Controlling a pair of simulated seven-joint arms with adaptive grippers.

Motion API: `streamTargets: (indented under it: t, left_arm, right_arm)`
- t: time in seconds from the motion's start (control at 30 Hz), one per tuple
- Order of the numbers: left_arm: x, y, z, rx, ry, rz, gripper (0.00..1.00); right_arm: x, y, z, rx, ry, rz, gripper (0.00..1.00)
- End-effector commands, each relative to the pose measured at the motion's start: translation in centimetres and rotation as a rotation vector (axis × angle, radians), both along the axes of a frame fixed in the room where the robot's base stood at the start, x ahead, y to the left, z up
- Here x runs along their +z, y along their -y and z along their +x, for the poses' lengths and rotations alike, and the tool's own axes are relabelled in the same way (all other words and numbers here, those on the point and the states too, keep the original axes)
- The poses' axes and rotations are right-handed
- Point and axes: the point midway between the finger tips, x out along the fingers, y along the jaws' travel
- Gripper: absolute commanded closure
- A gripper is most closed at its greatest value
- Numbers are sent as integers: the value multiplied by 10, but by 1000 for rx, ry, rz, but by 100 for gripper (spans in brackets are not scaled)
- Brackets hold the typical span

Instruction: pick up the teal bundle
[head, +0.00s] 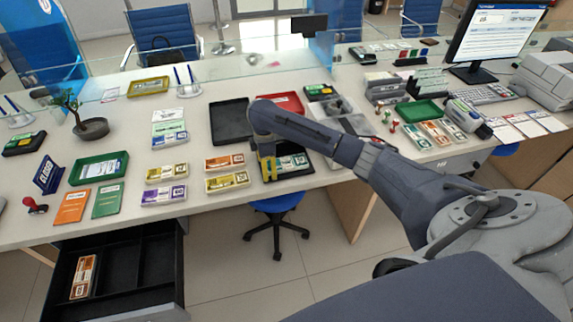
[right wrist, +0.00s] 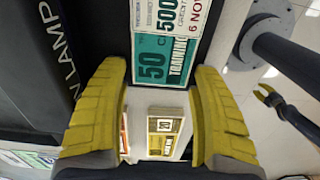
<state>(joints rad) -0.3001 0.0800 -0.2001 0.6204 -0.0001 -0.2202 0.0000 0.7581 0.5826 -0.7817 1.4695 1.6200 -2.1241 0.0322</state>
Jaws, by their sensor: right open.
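The teal bundle (right wrist: 165,60), marked 50, lies beyond and between the yellow fingers of my right gripper (right wrist: 160,72) in the right wrist view. The fingers are spread on either side, and I see no grip on it. In the head view my right gripper (head: 268,168) is low over the dark holder (head: 313,167) near the counter's front edge; my arm hides part of the spot. My left gripper (right wrist: 261,93) shows small at the right of the right wrist view, its yellow fingertips apart and empty; it is outside the head view.
Orange (head: 224,162) and yellow (head: 227,182) bundles lie just left of my right gripper. A black tray (head: 230,122) and a red tray (head: 291,101) stand behind. An open drawer (head: 120,265) juts out at the lower left. A blue chair (head: 277,202) stands below the counter edge.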

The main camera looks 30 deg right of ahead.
Motion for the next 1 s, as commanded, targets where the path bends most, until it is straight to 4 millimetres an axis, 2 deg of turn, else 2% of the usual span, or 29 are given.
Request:
streamTargets:
  t: [0.1,0.5,0.8,1.0]
  left_arm:
    - [0,0,0,0,0,0,68]
    - [0,0,0,0,0,0,68]
    - [0,0,0,0,0,0,68]
    - [0,0,0,0,0,0,68]
  right_arm:
    - [0,0,0,0,0,0,33]
    - [0,0,0,0,0,-1,80]
    - [1,1,0,0,1,-1,80]
    - [13,1,1,1,1,-3,80]
